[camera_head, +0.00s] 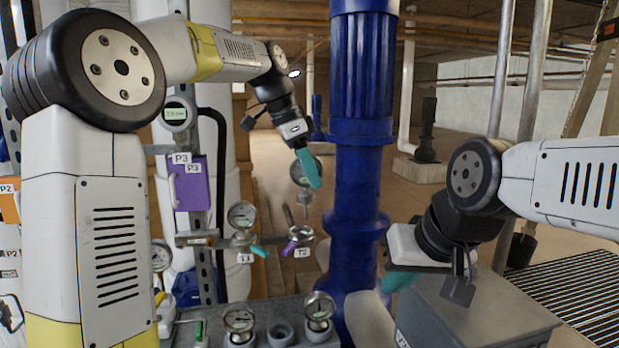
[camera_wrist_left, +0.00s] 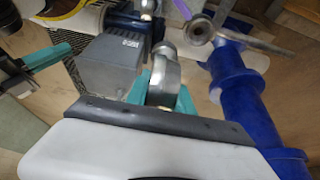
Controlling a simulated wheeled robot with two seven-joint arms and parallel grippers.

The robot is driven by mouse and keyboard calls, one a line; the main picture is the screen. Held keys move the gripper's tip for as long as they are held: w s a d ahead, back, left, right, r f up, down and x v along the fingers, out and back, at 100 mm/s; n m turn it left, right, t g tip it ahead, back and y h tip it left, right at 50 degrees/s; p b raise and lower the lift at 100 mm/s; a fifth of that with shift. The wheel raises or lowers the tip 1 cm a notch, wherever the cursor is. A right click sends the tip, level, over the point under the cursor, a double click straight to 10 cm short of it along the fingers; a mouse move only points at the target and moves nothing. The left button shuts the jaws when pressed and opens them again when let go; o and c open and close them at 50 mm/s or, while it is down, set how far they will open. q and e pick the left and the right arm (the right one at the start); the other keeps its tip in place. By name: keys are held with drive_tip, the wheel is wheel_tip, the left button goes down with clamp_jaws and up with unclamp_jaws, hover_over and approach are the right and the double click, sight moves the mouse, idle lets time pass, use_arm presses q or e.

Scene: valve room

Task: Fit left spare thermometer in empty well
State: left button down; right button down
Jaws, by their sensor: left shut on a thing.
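My left gripper (camera_head: 308,168) is shut on a thermometer (camera_head: 299,172) with a round dial, held in the air beside the blue column. Its stem points down. In the left wrist view the thermometer (camera_wrist_left: 163,82) sits between the teal fingers, its metal end towards the top. Below it is the horizontal pipe, with a metal fitting (camera_head: 301,233) above the T2 tag; whether this is the empty well I cannot tell. The stem is above and apart from it. My right gripper (camera_head: 399,281) is low by a grey box; its fingers are partly hidden.
A gauge (camera_head: 242,214) stands on the pipe near the T1 tag. Two dial thermometers (camera_head: 238,319) (camera_head: 318,306) stand in a bench rack, with an empty socket (camera_head: 280,333) between. The blue column (camera_head: 358,170) is close right of my left gripper. The grey box (camera_head: 500,312) stands at right.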

use_arm(q)
drive_tip(key=shift+w, duration=0.5)
drive_tip(key=w+a+f, duration=0.1)
drive_tip(key=w+f, duration=0.4)
drive_tip(key=w, duration=0.1)
drive_tip(key=shift+w+a, duration=0.2)
drive_tip(key=shift+w, duration=0.05)
drive_tip(key=shift+f, duration=0.45)
idle(1.4)
drive_tip(key=shift+f, duration=2.1)
drive_tip(key=shift+f, duration=0.25)
drive_tip(key=shift+f, duration=0.3)
drive_tip(key=shift+f, duration=0.15)
drive_tip(key=shift+f, duration=0.3)
